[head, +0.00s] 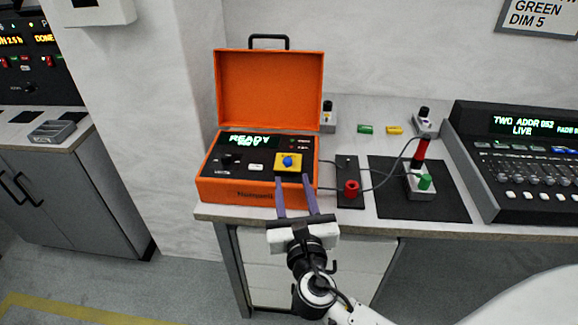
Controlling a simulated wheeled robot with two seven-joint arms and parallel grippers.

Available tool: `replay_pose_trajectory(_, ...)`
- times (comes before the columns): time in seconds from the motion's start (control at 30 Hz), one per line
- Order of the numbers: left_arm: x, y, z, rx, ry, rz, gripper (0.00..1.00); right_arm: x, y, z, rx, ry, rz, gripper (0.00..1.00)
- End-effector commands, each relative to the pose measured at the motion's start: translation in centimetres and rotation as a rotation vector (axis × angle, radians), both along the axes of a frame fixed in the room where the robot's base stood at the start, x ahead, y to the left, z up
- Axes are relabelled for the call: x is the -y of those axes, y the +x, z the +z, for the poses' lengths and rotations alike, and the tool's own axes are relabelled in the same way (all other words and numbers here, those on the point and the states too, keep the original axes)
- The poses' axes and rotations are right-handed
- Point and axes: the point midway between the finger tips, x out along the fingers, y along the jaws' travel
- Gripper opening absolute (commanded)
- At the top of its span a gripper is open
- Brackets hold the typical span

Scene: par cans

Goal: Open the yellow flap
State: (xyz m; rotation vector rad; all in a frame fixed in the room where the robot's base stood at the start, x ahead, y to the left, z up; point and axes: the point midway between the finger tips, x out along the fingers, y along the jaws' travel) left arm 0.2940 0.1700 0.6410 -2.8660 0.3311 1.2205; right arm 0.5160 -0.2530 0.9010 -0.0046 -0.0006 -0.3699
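The yellow flap (279,166) is a small yellow square on the right of the orange case's control panel. A round blue part shows at its middle; I cannot tell whether it sits on the flap or shows through it. The orange case (257,191) stands on the table with its lid (268,90) raised. My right gripper (293,178) is in front of the case, its two bluish fingers apart and pointing at the panel just below the flap. Nothing shows between the fingers. Whether the fingertips touch the panel is unclear. My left gripper is out of view.
Right of the case are a dark plate with a red socket (351,188), a dark mat (447,204) with a red and green device, and cables. A mixing console (520,165) stands at far right. A green and a yellow block (394,130) lie behind.

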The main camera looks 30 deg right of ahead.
Motion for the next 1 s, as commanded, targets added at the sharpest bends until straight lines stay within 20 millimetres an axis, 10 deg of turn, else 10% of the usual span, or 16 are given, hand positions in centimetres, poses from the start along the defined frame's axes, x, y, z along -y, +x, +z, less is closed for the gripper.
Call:
replay_pose_trajectory(0.3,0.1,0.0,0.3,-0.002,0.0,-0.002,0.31,1.9,5.0,0.1,0.0,0.002,0.0,0.37)
replay_pose_trajectory(0.73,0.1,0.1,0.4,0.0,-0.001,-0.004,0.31,2.3,6.0,0.0,-0.001,0.005,0.002,0.37)
replay_pose_trajectory(1.0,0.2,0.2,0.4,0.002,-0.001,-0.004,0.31,2.3,6.0,-0.1,-0.001,0.005,0.002,0.0)
